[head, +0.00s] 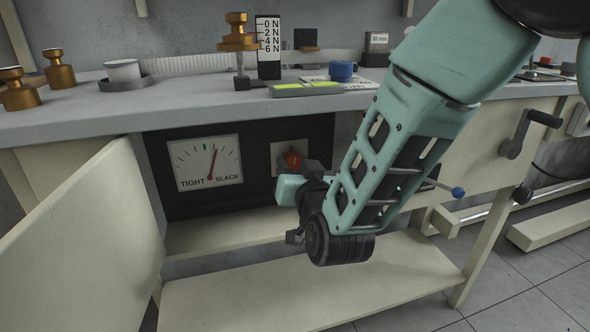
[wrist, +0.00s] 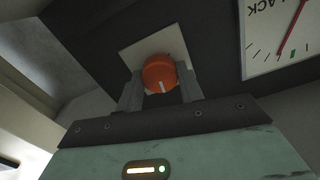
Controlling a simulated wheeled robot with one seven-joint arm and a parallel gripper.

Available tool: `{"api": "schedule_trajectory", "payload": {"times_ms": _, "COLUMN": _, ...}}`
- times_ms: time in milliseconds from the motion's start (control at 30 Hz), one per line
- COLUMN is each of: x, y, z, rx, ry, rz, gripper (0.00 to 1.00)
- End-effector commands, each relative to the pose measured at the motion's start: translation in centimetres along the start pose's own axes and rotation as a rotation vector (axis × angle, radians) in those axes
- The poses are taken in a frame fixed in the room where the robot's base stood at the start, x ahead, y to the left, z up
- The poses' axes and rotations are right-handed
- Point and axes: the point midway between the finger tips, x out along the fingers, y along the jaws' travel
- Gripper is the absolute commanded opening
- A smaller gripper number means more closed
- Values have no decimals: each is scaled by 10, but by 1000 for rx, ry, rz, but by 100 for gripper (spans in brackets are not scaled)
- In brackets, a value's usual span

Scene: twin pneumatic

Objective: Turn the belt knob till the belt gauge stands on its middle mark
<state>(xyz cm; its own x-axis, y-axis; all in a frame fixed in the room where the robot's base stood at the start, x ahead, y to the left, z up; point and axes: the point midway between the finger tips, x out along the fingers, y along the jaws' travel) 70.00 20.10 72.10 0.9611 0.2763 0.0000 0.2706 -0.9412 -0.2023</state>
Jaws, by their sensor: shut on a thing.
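The orange belt knob (wrist: 159,72) with a white pointer line sits on a pale square plate on the dark panel. It shows red-orange in the head view (head: 292,158), partly hidden by my gripper. My gripper (wrist: 160,82) is shut on the knob, one grey finger on each side. The white belt gauge (head: 190,165) is left of the knob, with TIGHT at left and SLACK at right. Its red needle (head: 213,163) stands slightly right of the green middle mark (head: 205,147), on the SLACK side. Part of the gauge shows upside down in the wrist view (wrist: 258,65).
An open cream door (head: 90,245) stands left of the panel, and a cream shelf (head: 235,229) runs below it. The bench top (head: 180,98) above holds brass weights (head: 59,70), a lime-topped block (head: 306,89) and a blue knob (head: 342,70). A crank (head: 525,130) is at right.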

Motion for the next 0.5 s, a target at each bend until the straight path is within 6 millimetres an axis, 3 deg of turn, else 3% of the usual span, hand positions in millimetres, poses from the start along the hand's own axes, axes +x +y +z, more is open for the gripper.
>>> {"api": "schedule_trajectory", "payload": {"times_ms": 500, "x": 0, "y": 2, "z": 4, "rx": 465, "ry": 1, "rz": 1, "gripper": 14}}
